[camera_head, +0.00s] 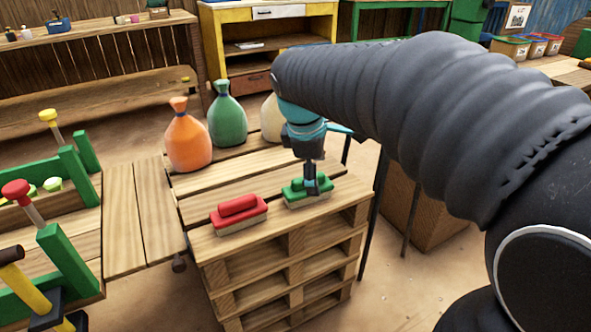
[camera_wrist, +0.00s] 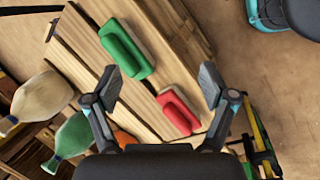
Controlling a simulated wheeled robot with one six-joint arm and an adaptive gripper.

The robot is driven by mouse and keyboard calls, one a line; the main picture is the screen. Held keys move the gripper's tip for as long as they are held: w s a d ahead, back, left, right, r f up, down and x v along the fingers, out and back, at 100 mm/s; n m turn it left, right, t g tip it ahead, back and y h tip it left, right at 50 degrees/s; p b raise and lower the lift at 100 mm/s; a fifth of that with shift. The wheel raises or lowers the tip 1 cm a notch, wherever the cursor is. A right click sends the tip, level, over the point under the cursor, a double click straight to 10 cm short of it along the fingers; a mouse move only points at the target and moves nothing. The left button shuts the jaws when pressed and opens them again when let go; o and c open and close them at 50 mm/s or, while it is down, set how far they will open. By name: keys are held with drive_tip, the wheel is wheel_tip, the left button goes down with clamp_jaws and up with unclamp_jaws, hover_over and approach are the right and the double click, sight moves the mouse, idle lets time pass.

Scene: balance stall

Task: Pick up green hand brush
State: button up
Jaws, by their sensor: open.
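The green hand brush (camera_head: 294,193) lies on the pallet stack near its right front edge, green handle up and pale bristles below. In the wrist view the green brush (camera_wrist: 122,46) lies beyond and beside the left fingertip, not between the fingers. My gripper (camera_head: 312,186) hangs down and overlaps the green brush in the head view, hiding part of it. In the wrist view my gripper (camera_wrist: 161,86) is open and empty, its fingers wide apart. Whether a finger touches the brush I cannot tell.
A red hand brush (camera_head: 239,213) lies left of the green one on the pallet stack (camera_head: 215,240). Orange (camera_head: 188,140), green (camera_head: 227,118) and cream (camera_head: 271,120) sacks stand behind. A bench with green posts and mallets (camera_head: 20,193) is at left.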

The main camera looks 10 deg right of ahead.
sight(302, 178)
drive_tip(key=w+a+f+n+g+h, duration=0.1)
drive_tip(key=w+a+f+n+h, duration=0.15)
drive_tip(key=w+n, duration=0.65)
drive_tip(key=shift+m+y, duration=0.25)
drive_tip(key=shift+m, duration=0.65)
drive_tip(key=x, duration=0.2)
drive_tip(key=w+x, duration=0.1)
drive_tip(key=x, duration=0.4)
drive_tip(key=shift+w+a+f, duration=0.25)
drive_tip(key=shift+f, duration=0.2)
drive_tip(key=x, duration=0.4)
drive_tip(key=shift+s+d, duration=0.1)
drive_tip(key=shift+d, duration=0.3)
drive_tip(key=shift+d+f, duration=0.25)
drive_tip(key=shift+f, duration=0.35)
drive_tip(key=c, duration=1.4)
drive_tip(key=shift+o, duration=0.2)
drive_tip(key=shift+r, duration=0.1)
